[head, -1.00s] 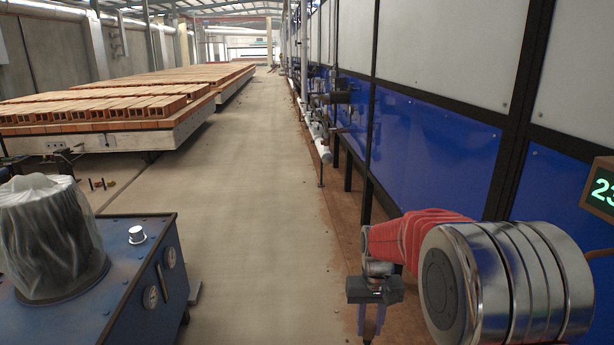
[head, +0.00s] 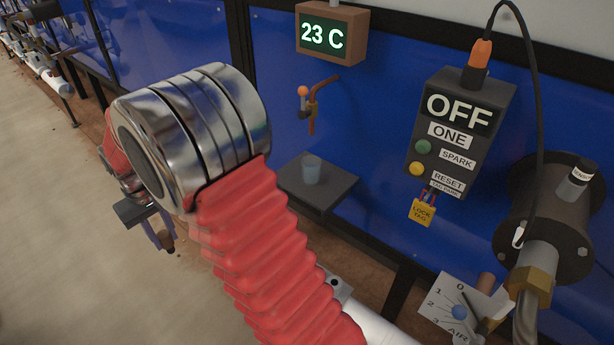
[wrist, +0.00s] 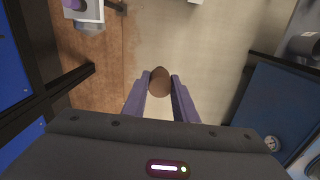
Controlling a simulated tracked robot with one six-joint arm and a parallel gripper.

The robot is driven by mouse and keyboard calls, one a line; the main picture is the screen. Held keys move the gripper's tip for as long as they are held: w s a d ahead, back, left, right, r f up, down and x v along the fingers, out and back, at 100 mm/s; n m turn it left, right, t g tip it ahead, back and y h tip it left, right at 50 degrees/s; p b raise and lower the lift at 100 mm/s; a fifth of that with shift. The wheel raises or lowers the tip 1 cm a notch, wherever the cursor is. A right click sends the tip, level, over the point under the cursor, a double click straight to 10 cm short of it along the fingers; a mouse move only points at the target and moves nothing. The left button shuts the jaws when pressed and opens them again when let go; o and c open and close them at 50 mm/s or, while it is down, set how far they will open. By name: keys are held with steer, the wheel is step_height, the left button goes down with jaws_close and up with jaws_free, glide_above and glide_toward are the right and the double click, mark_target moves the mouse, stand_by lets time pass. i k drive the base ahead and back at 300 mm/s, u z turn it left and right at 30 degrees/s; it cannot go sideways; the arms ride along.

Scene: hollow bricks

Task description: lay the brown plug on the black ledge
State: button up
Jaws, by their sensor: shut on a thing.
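The brown plug (wrist: 159,81) is between the two purple fingers of my gripper (wrist: 160,88) in the wrist view, and my gripper is shut on it. In the head view my gripper (head: 161,236) hangs at the left, fingers down, above the floor; the plug shows only as a small brown patch there. The black ledge (head: 334,190) juts from the blue wall in the middle of the head view. A bluish translucent cup (head: 311,169) stands on its back part. The gripper is left of the ledge and apart from it. My red sleeve passes in front, below the ledge.
A black control box (head: 459,130) reading OFF hangs right of the ledge, with a yellow lock tag (head: 423,212) below. A small copper pipe valve (head: 313,103) is above the ledge. A burner with a cable (head: 548,225) is at right. A blue cabinet (wrist: 275,115) shows in the wrist view.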

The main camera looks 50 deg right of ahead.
mark_target(324, 194)
steer(key=k, duration=0.9)
steer(key=z, duration=0.5)
steer(key=i, duration=1)
steer(key=z, duration=0.1)
